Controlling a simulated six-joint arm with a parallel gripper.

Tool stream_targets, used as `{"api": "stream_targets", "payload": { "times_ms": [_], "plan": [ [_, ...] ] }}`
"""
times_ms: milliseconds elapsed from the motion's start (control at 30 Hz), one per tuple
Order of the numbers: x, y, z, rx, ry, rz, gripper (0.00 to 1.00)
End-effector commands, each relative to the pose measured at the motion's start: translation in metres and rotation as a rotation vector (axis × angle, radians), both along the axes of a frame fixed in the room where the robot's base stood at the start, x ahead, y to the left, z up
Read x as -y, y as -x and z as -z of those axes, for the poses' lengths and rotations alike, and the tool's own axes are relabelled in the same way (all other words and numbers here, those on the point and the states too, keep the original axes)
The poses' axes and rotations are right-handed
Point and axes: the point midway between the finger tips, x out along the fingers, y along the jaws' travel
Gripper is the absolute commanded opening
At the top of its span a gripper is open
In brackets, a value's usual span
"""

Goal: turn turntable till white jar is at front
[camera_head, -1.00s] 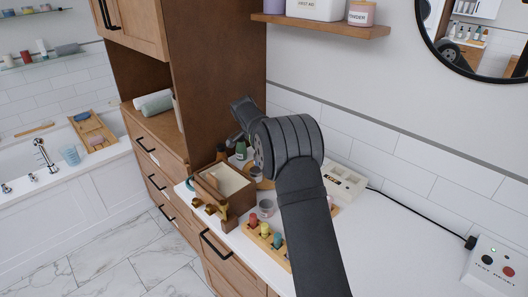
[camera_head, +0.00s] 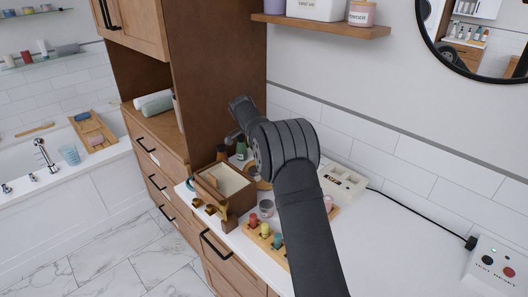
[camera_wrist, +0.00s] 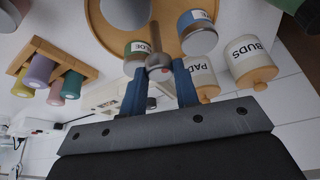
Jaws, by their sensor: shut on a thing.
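The wooden turntable (camera_wrist: 168,14) is a round tray in the upper middle of the wrist view. In the head view only a sliver (camera_head: 264,185) shows beside my arm. A post (camera_wrist: 155,38) with a grey rounded end stands at its rim. My gripper (camera_wrist: 158,72) has its blue fingers closed around that end. My arm hides most of this in the head view.
An open wooden box (camera_head: 226,190) stands left of the turntable. A grey cup (camera_head: 266,208) and a wooden rack of coloured pegs (camera_head: 266,236) are in front. A white box (camera_head: 343,185) is behind my arm. The counter at right is clear apart from a cable and button box (camera_head: 496,268).

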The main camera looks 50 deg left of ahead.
Motion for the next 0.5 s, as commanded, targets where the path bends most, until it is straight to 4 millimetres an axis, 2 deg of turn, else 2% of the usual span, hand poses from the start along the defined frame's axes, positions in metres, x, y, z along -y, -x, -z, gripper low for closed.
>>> {"api": "stream_targets", "payload": {
  "times_ms": [67,100,167,200,500],
  "plan": [
    [-0.0007,-0.0001,-0.0017,0.002,-0.002,-0.001,0.00],
    [-0.0006,-0.0001,-0.0017,0.002,-0.002,-0.001,0.36],
    [-0.0006,-0.0001,-0.0015,0.002,-0.002,-0.001,0.48],
    [-0.0005,0.0000,-0.0014,0.002,-0.002,-0.001,0.50],
    [-0.0006,0.0008,-0.0027,0.000,-0.001,-0.002,0.50]
  ]
}}
